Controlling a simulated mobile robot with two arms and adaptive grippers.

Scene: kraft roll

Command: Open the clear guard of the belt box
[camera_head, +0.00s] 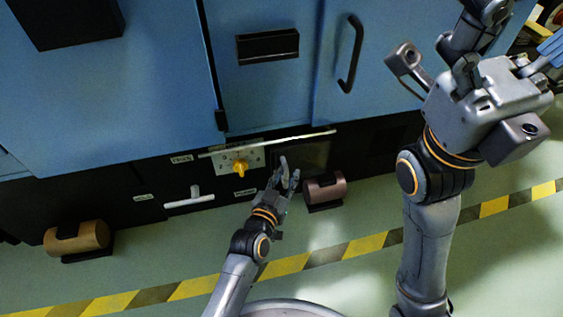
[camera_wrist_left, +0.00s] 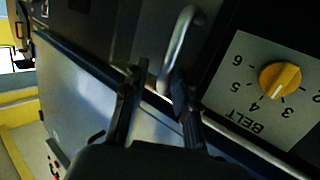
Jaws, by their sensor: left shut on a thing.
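The belt box is on the dark lower band of the blue machine. Its pale dial plate (camera_wrist_left: 235,95), marked BELT, carries a yellow knob (camera_wrist_left: 278,79); the knob also shows in the head view (camera_head: 239,168). A grey loop handle (camera_wrist_left: 180,42) stands beside the plate. My left gripper (camera_head: 288,172) is shut on this handle, with a finger on each side in the left wrist view (camera_wrist_left: 153,98). A thin pale edge (camera_head: 267,143) crosses above the knob. I cannot tell whether it is the clear guard's edge. My right arm (camera_head: 490,110) is raised at right; its fingers are unclear.
A white T-shaped handle (camera_head: 190,200) sits left of my left gripper. A brown roll (camera_head: 77,237) is at lower left, and a reddish-brown roll (camera_head: 325,187) lies close right of my left gripper. Yellow-and-black tape (camera_head: 285,266) crosses the green floor, which is open in front.

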